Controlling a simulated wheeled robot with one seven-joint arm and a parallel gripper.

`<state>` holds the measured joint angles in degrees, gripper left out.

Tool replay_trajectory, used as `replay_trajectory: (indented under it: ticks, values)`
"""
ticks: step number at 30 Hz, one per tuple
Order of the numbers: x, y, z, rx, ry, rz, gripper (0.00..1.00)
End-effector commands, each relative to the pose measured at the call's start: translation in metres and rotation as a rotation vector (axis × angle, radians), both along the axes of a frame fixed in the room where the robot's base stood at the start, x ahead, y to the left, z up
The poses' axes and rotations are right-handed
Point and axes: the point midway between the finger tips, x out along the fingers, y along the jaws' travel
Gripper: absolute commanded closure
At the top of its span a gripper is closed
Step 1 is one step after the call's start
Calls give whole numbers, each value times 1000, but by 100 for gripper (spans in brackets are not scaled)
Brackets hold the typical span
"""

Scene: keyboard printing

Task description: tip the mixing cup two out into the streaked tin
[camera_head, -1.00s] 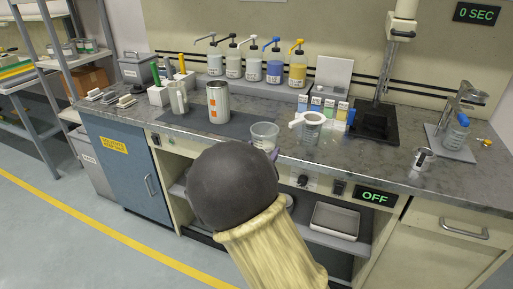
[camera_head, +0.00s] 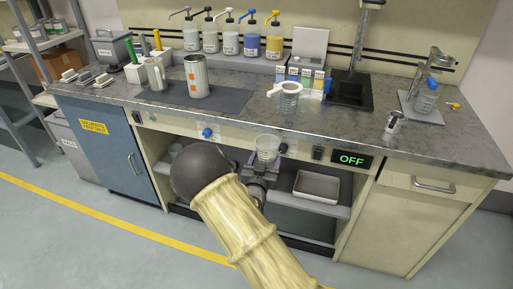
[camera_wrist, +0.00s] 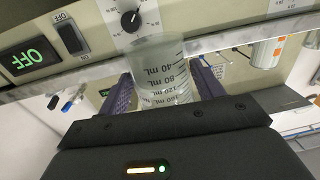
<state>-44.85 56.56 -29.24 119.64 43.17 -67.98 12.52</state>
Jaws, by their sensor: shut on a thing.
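My gripper (camera_head: 262,165) is shut on a clear graduated cup (camera_head: 268,148), which looks upright in front of the counter's front edge. In the wrist view the cup (camera_wrist: 160,70) shows mL marks between my purple finger pads (camera_wrist: 162,90). No number naming it is readable, and I cannot make out its contents. The streaked tin (camera_head: 196,78), pale with orange patches, stands upright on the dark mat (camera_head: 232,101), behind and left of my gripper, well apart from the cup. The tin also shows in the wrist view (camera_wrist: 268,52).
A pitcher (camera_head: 156,75) stands left of the tin. Pump bottles (camera_head: 230,42) line the back. An open shelf with a tray (camera_head: 316,186) lies below.

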Motion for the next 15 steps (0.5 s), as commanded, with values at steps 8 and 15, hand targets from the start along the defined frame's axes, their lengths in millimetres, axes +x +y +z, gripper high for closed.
replay_trajectory:
  ticks: [8,15]
  values:
    - [-13,-43,-83,-10,8,97,74]
    - [-34,-73,-141,-8,8,191,74]
